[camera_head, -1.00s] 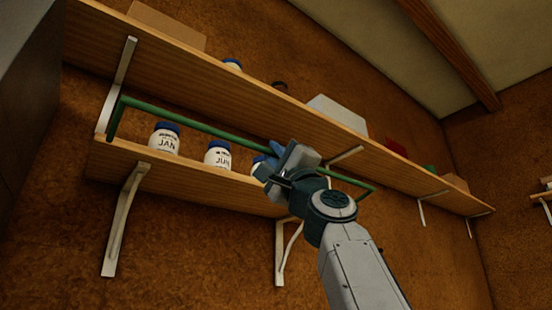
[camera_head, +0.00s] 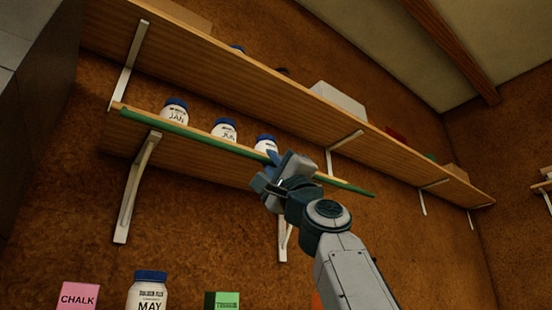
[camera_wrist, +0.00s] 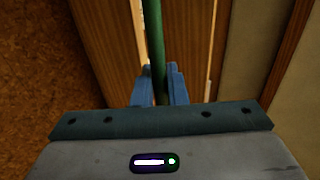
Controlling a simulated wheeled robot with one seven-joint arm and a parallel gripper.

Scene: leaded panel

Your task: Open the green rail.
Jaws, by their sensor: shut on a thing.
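The green rail (camera_head: 190,133) is a long thin bar along the front edge of the lower shelf (camera_head: 200,163) in the head view. It lies low at about the shelf's edge, in front of the jars. My gripper (camera_head: 272,168) is shut on the rail toward its right part. In the wrist view the green rail (camera_wrist: 154,45) runs up between the two blue fingers of my gripper (camera_wrist: 160,88).
Three white jars with blue lids, among them the JAN jar (camera_head: 174,112), stand on the lower shelf. An upper shelf (camera_head: 240,85) with a white box (camera_head: 338,101) runs above. Below are a pink CHALK box (camera_head: 78,296), a MAY jar (camera_head: 148,292) and a green box (camera_head: 222,300).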

